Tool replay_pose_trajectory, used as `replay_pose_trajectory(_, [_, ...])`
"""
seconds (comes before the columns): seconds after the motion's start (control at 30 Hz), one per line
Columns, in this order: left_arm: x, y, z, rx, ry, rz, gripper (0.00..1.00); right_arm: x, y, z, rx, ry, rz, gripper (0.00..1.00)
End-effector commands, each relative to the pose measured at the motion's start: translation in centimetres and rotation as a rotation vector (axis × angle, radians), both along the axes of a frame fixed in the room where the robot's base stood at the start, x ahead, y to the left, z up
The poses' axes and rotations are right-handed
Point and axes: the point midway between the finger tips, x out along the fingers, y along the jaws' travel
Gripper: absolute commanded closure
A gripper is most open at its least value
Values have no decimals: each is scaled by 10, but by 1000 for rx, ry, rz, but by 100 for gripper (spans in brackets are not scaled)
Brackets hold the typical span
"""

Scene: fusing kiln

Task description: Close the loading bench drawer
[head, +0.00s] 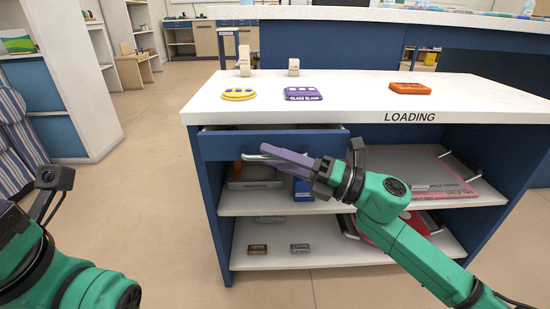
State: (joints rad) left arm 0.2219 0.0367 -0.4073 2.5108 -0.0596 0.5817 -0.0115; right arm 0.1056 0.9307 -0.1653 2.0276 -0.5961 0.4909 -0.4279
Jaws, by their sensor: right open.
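The loading bench drawer (222,147) has a blue front under the left part of the white bench top. A dark gap shows above its front edge, so it looks pulled out somewhat. Its silver bar handle (249,157) is partly hidden by my right gripper (270,152). The right gripper's purple fingers are open and reach to the handle from the right; I cannot tell whether they touch it. My left arm is at the lower left, away from the bench, and its fingers are not visible.
The bench top (350,108) holds a yellow piece (239,94), a purple piece (303,93), an orange piece (410,88) and two small beige blocks. Shelves below hold sheets and small boxes. The floor (165,180) left of the bench is clear.

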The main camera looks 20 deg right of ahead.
Motion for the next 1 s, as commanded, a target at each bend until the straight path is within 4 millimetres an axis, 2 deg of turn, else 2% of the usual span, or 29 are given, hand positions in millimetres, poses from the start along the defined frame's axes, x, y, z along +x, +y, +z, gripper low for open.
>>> replay_pose_trajectory(0.23, [0, 0, 0, 0, 1, 0, 0, 1, 2, 0, 0, 1, 0, 55])
replay_pose_trajectory(0.27, [0, 0, 0, 0, 1, 0, 0, 1, 2, 0, 0, 1, 0, 59])
replay_pose_trajectory(0.3, [0, 0, 0, 0, 1, 0, 0, 1, 2, 0, 0, 1, 0, 74])
replay_pose_trajectory(0.37, [0, 0, 0, 0, 1, 0, 0, 1, 2, 0, 1, 1, 0, 97])
replay_pose_trajectory(0.4, [0, 0, 0, 0, 1, 0, 0, 1, 2, 0, 1, 1, 0, 100])
replay_pose_trajectory(1.0, [1, 0, 0, 1, 3, -1, 0, 1, 2, 0, -1, 2, 1, 100])
